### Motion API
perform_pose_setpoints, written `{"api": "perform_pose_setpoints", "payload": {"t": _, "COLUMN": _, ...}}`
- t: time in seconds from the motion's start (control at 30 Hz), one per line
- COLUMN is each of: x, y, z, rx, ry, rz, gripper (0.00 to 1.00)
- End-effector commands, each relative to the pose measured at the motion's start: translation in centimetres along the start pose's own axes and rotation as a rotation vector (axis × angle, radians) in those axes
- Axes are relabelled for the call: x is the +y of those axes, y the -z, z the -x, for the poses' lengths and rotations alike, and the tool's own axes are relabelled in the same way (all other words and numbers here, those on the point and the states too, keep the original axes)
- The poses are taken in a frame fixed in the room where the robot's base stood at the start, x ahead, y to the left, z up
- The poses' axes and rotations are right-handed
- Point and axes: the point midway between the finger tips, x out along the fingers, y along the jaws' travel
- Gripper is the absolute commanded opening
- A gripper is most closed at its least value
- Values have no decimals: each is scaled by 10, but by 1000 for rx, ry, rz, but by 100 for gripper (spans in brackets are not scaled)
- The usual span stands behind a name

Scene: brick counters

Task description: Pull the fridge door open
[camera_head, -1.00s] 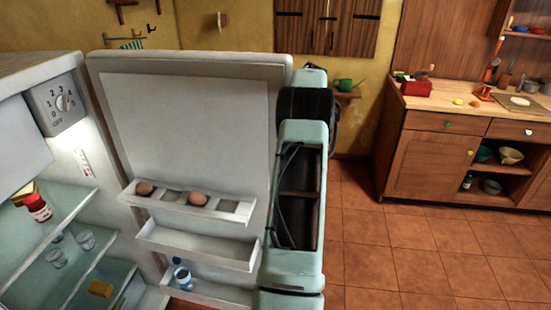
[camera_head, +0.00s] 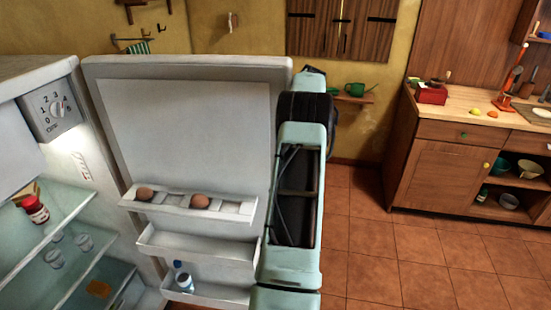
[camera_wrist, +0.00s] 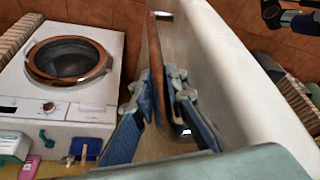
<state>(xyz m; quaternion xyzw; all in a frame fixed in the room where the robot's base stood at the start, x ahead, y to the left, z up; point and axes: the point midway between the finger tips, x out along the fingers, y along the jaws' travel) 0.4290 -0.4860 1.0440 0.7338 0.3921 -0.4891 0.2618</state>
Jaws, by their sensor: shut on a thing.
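The white fridge door (camera_head: 190,110) stands wide open in the head view, its inner side with shelves facing me. The lit fridge interior (camera_head: 70,250) shows at the left. My pale green arm covers the door's right edge, so my gripper is hidden there. In the wrist view my gripper (camera_wrist: 165,85) has its two blue fingers on either side of a long, narrow brown handle (camera_wrist: 158,60) and is shut on it. The door's white surface (camera_wrist: 235,65) runs along the right of the handle.
Brown eggs (camera_head: 200,201) and a bottle (camera_head: 183,278) sit in the door shelves. A wooden counter (camera_head: 445,160) stands at the right, with open tiled floor (camera_head: 385,260) before it. In the wrist view a white washing machine (camera_wrist: 65,85) stands left of the handle.

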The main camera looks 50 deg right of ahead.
Motion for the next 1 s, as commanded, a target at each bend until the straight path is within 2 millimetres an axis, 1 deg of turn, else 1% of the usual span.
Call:
{"api": "perform_pose_setpoints", "payload": {"t": 0.03, "x": 2, "y": 3, "z": 0, "rx": 5, "ry": -4, "rz": 2, "gripper": 0}}
{"api": "perform_pose_setpoints", "payload": {"t": 0.6, "x": 2, "y": 2, "z": 0, "rx": 4, "ry": -5, "rz": -2, "gripper": 0}}
{"api": "perform_pose_setpoints", "payload": {"t": 0.63, "x": 2, "y": 2, "z": 0, "rx": 3, "ry": -5, "rz": -2, "gripper": 14}}
{"api": "perform_pose_setpoints", "payload": {"t": 0.77, "x": 2, "y": 1, "z": 0, "rx": 2, "ry": -4, "rz": -2, "gripper": 28}}
{"api": "perform_pose_setpoints", "payload": {"t": 0.8, "x": 2, "y": 1, "z": 0, "rx": 2, "ry": -4, "rz": -3, "gripper": 30}}
{"api": "perform_pose_setpoints", "payload": {"t": 1.0, "x": 1, "y": -1, "z": 0, "rx": 0, "ry": -3, "rz": -4, "gripper": 30}}
